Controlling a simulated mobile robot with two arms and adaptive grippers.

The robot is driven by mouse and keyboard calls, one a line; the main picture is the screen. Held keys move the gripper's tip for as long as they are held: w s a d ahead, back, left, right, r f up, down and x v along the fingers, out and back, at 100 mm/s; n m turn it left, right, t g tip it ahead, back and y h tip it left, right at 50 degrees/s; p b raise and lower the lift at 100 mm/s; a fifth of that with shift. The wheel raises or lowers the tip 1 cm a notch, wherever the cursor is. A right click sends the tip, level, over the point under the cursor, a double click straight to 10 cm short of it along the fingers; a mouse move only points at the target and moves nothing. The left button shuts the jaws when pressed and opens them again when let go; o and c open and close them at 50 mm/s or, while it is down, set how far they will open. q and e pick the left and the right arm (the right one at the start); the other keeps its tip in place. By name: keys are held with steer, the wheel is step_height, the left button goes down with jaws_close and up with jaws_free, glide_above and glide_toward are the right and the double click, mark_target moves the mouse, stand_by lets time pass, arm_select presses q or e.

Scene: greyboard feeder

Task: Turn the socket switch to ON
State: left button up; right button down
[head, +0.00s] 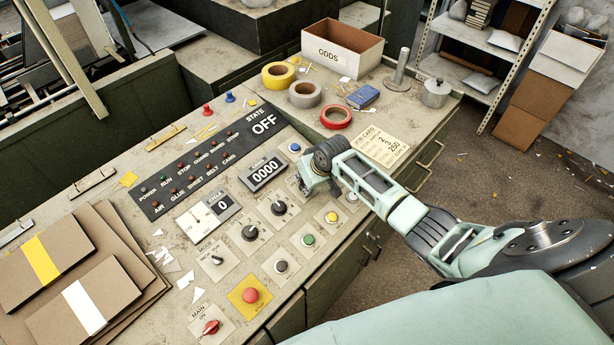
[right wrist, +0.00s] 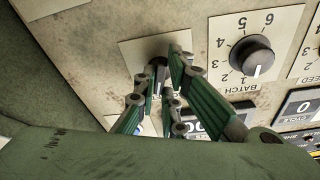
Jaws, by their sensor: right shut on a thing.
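My right gripper (head: 306,187) reaches down onto the control panel from the right. In the right wrist view its green fingers (right wrist: 163,68) are shut around a small dark knob (right wrist: 157,50) on a pale plate (right wrist: 135,57). The plate's lettering is hidden by the fingers, so I cannot read the switch's name or position. The knob's tip is also mostly covered. My left gripper is not in view.
A numbered BATCH dial (right wrist: 250,55) sits close beside the gripper. A counter showing 0000 (head: 265,172) and a blue button (head: 295,147) are nearby. The state display (head: 264,124) reads OFF. A red stop button (head: 250,295) and a red MAIN switch (head: 211,327) are nearer me.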

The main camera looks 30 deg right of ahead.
steer(key=shift+r+m+p, duration=0.1)
steer(key=shift+m+p, duration=0.65)
steer(key=shift+m, duration=0.45)
steer(key=shift+w, duration=0.1)
steer(key=c, duration=1.8)
jaws_free()
steer(key=shift+h, duration=0.3)
steer(key=shift+c, duration=0.2)
steer(key=v, duration=1.2)
